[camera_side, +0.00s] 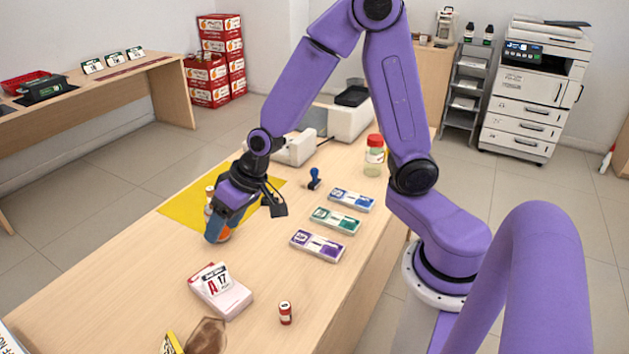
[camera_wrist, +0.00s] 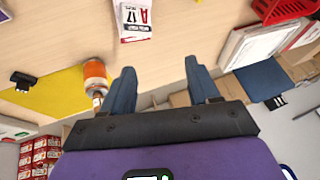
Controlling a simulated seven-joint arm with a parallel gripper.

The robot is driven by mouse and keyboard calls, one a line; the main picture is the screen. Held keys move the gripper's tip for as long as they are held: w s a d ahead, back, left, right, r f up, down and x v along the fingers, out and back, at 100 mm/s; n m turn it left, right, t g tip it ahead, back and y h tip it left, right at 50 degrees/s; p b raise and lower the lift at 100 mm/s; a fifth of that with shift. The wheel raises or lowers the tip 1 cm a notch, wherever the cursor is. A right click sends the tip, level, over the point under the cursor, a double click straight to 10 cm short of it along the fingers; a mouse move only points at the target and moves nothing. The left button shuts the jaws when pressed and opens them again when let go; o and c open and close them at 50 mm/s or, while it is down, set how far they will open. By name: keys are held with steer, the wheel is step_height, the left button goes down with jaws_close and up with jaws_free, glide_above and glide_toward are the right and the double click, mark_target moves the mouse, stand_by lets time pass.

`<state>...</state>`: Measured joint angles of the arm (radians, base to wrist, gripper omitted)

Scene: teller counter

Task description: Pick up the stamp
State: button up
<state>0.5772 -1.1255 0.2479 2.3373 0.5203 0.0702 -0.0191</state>
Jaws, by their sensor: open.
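A small stamp (camera_side: 315,179) with a blue handle stands upright on the counter, at the right edge of the yellow sheet (camera_side: 180,212) in the side view.
Blue (camera_side: 351,200), green (camera_side: 335,221) and purple (camera_side: 317,246) flat pads line the right side. A jar (camera_side: 374,158) stands behind them. A date block (camera_side: 220,292) and a small red bottle (camera_side: 285,313) are in front. Bare wood lies between.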

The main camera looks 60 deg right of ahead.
steer(key=w+d+f+m+t+h, duration=0.25)
steer(key=w+d+f+m, duration=0.2)
steer(key=w+d, duration=0.4)
steer(key=m+g+h, duration=0.5)
steer(key=m+h, duration=0.7)
steer(key=h, duration=0.1)
glide_toward(313, 174)
steer(key=x, duration=0.4)
steer(key=r+x, duration=0.1)
steer(key=x, duration=0.1)
steer(key=shift+s+d, duration=0.25)
steer(key=shift+d, duration=0.1)
steer(key=shift+w+d+f, duration=0.25)
steer(key=shift+d+f, duration=0.45)
steer(key=shift+d, duration=0.1)
steer(key=shift+w+d+f, duration=0.3)
steer(key=shift+d+f, duration=0.45)
steer(key=shift+d, duration=0.05)
steer(key=shift+w+d+f, duration=0.15)
steer(key=shift+d+f, duration=0.15)
steer(key=shift+d, duration=0.3)
